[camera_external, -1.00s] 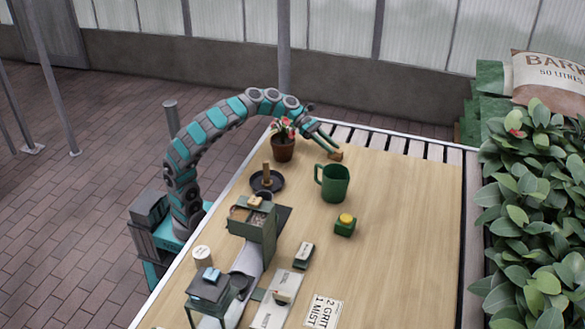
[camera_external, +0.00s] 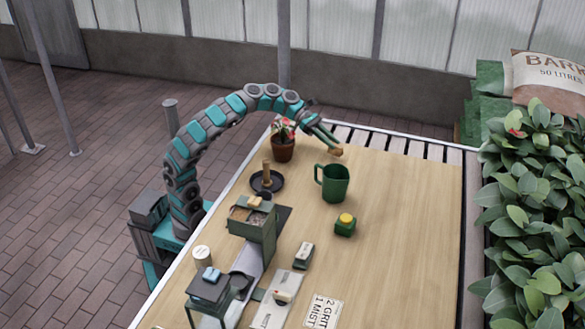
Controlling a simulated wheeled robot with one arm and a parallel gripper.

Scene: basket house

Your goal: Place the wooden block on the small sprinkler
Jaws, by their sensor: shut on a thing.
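The wooden block (camera_external: 337,151) is a small orange-brown piece near the far edge of the table. My gripper (camera_external: 334,147) is shut on it and holds it at the fingertips, seemingly just above the table top. No thing here is clearly a sprinkler. A green jug-like can with a handle (camera_external: 334,184) stands upright in front of the block. A small green block-like thing with a yellow top (camera_external: 345,225) sits further forward. I cannot tell which of them is the small sprinkler.
A potted plant with red flowers (camera_external: 283,146) stands left of my gripper. A dark round dish (camera_external: 279,183), a green box stand (camera_external: 258,232) and papers (camera_external: 324,311) lie along the left and front. The right part of the table (camera_external: 410,230) is clear.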

